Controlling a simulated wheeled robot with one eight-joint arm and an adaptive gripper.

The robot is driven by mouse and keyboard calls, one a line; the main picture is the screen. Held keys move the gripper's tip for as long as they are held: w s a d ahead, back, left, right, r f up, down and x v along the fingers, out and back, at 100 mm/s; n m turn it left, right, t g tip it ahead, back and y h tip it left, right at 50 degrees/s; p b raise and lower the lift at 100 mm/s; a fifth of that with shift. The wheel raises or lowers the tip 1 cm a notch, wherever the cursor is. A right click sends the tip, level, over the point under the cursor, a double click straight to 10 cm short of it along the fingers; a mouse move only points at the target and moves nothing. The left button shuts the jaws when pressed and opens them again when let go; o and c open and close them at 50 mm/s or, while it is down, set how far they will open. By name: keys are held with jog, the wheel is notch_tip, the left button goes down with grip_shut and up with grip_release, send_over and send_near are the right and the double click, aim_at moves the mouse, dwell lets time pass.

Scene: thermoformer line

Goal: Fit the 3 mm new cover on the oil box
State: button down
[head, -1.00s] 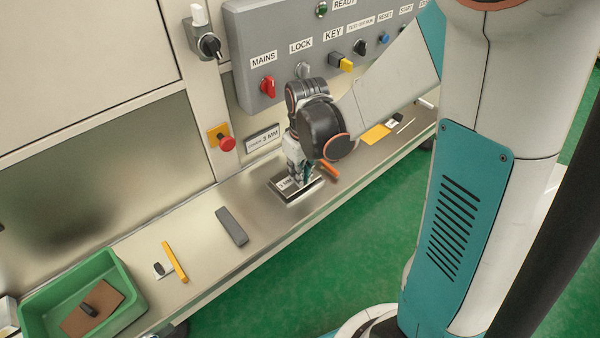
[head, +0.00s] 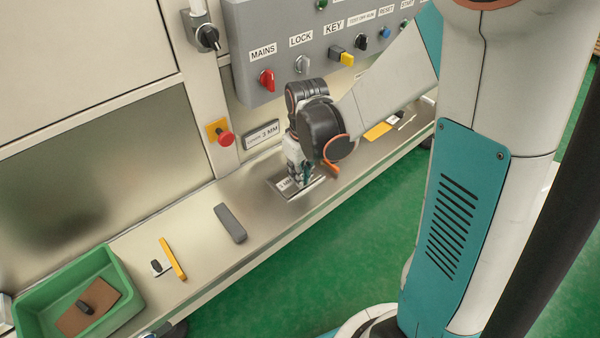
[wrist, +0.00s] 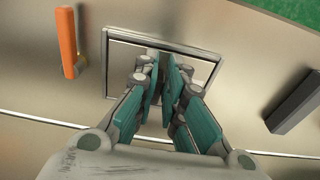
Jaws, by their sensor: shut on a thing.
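The new cover (head: 284,184) is a shiny square metal plate with a small label ending in "MM". It lies flat over the oil box opening in the metal ledge, and in the wrist view the plate (wrist: 205,68) shows with a raised square rim around it. My gripper (head: 300,178) points straight down at its middle. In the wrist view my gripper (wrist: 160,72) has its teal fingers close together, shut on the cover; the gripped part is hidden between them. The oil box itself is hidden under the cover. I cannot tell whether the cover is fully seated.
A yellow bar (head: 173,259) and a green bin (head: 125,281) are farther left. The control panel (head: 290,60) and "3 MM" sign (head: 262,135) are behind.

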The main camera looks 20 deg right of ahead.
jog(key=c, duration=1.6)
grip_release()
notch_tip(320, 180, up, 12)
jog(key=s, duration=0.1)
jog(key=shift+d, duration=0.15)
jog(key=shift+s, duration=0.1)
